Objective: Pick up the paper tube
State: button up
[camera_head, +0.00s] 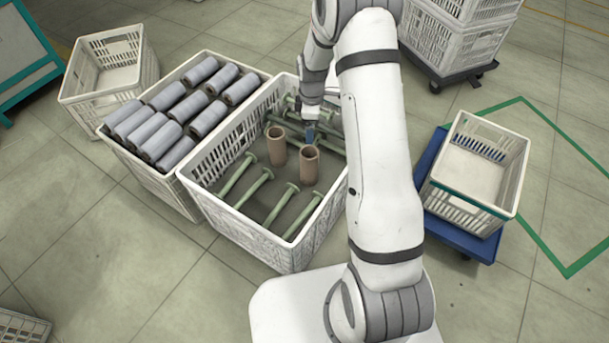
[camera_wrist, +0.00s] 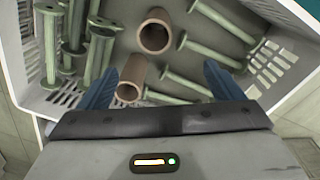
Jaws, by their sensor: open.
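Two brown paper tubes stand upright in the large white crate (camera_head: 196,187). In the head view, one tube (camera_head: 276,146) is left of the other tube (camera_head: 308,165). In the wrist view, one tube (camera_wrist: 155,31) is farther from the fingers, and the other tube (camera_wrist: 131,80) shows between the blue fingers, nearer the left one. My gripper (camera_head: 310,131) is over the crate, just behind the right tube in the head view. In the wrist view my gripper (camera_wrist: 162,85) is open with nothing held. The gap in height between fingers and tubes is unclear.
Green bobbins (camera_head: 237,176) lie around the tubes, with several more crowded at the crate's back right. A crate of grey rolls (camera_head: 130,160) adjoins on the left. An empty crate (camera_head: 478,175) stands on a blue base at right. Stacked crates (camera_head: 455,45) stand behind.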

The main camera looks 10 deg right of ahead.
aim_at(309, 152)
jog(key=f+n+b, duration=0.1)
jog(key=f, duration=0.4)
jog(key=w+f+b, duration=0.1)
jog(key=f, duration=0.4)
jog(key=w+f+n+b, duration=0.1)
jog(key=f, duration=0.5)
jog(key=shift+n+b, duration=0.3)
jog(key=shift+b, duration=0.1)
notch_tip(309, 152, down, 5)
jog(key=b, duration=0.2)
jog(key=shift+s+d+f+b, duration=0.1)
jog(key=shift+s+b, duration=0.05)
jog(key=shift+b, duration=0.2)
jog(key=c, duration=1.1)
